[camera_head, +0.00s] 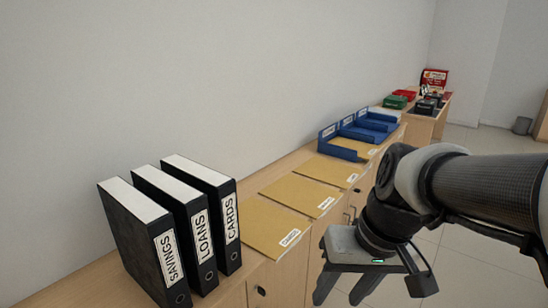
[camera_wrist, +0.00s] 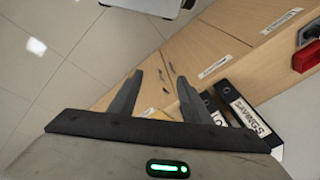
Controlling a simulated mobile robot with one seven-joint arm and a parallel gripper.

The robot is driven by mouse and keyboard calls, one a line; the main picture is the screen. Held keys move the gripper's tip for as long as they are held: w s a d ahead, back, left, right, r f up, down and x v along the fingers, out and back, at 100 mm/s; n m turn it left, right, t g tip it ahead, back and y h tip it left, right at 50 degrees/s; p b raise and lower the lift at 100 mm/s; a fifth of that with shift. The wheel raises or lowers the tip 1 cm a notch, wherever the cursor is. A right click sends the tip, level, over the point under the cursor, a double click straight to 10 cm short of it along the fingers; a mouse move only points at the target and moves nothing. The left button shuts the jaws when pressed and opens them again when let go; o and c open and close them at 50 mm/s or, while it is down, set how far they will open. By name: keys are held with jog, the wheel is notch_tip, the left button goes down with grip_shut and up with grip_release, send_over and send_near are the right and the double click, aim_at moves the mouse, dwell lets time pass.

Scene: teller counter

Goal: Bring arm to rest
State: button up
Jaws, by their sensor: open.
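My gripper (camera_head: 342,284) is in the lower right of the head view, in front of the wooden counter's cabinet doors. Its two fingers are apart with nothing between them. My arm reaches in from the right edge. In the wrist view my gripper (camera_wrist: 166,92) also shows open and empty, with the counter and binders beyond its fingers.
Black binders marked SAVINGS (camera_head: 150,245), LOANS (camera_head: 185,225) and CARDS (camera_head: 215,210) stand upright on the counter (camera_head: 75,290). Several tan folders (camera_head: 270,225) lie flat behind them. Blue trays (camera_head: 340,140) stand farther back. Open tiled floor (camera_head: 480,270) lies to the right.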

jog(key=s+d+r+t+h+p, duration=0.1)
jog(key=r+p, duration=0.8)
jog(key=r, duration=0.3)
jog(key=s+d+r+t+h+p, duration=0.1)
jog(key=s+d+r+t+p, duration=0.1)
jog(key=r+p, duration=0.8)
notch_tip(320, 180, up, 2)
jog(key=shift+r+m+t, duration=0.1)
jog(key=shift+m+t, duration=0.2)
jog(key=shift+m, duration=0.1)
jog(key=shift+s, duration=0.1)
jog(key=shift+c, duration=1.2)
jog(key=shift+a, duration=0.15)
jog(key=shift+c, duration=0.4)
